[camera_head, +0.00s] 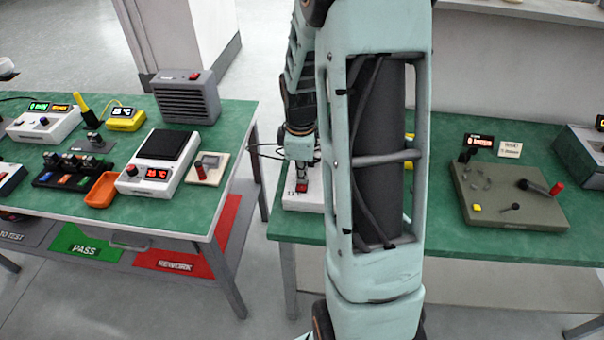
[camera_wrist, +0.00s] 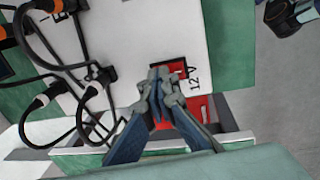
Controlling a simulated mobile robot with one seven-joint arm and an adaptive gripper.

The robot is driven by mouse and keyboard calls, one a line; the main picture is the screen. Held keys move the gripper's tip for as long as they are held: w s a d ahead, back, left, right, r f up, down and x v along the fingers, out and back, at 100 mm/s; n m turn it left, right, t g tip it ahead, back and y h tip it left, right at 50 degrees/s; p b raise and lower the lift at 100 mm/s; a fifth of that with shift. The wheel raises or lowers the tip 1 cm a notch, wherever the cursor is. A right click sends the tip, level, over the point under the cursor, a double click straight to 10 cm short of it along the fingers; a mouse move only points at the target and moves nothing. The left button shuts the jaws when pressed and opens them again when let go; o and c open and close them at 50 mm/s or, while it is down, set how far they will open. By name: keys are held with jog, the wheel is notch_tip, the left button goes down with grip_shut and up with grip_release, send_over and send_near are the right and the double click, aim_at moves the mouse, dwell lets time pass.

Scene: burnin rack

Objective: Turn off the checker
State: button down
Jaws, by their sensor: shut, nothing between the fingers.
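A white box (camera_wrist: 150,30) marked "12 V" lies under my gripper in the wrist view, with a dark-framed red switch (camera_wrist: 183,66) near its edge. No readable label names it as the checker. My gripper (camera_wrist: 160,76) is shut and empty, its fingertips at the left side of the switch and partly covering it. I cannot tell whether they touch it or which way the switch is set. In the head view my gripper (camera_head: 302,186) is over the white box (camera_head: 298,201) at the left of the right-hand table; my arm hides much of it.
Black cables (camera_wrist: 62,62) plug into the box's left side. On the right-hand table stands a grey-green panel (camera_head: 520,217) with levers and a display. The left table (camera_head: 190,216) holds a white meter (camera_head: 158,176), a grey heater-like box (camera_head: 186,97) and an orange tray (camera_head: 103,190).

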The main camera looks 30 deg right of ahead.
jog(key=shift+s, duration=0.1)
jog(key=shift+s+a, duration=0.45)
jog(key=shift+s, duration=0.15)
jog(key=shift+r, duration=0.15)
jog(key=shift+w+r+p, duration=0.15)
jog(key=shift+r+p, duration=0.4)
jog(key=shift+r, duration=0.05)
notch_tip(320, 180, up, 13)
jog(key=w+p, duration=0.1)
jog(key=p, duration=0.1)
jog(key=shift+d+f, duration=0.2)
jog(key=shift+d, duration=0.25)
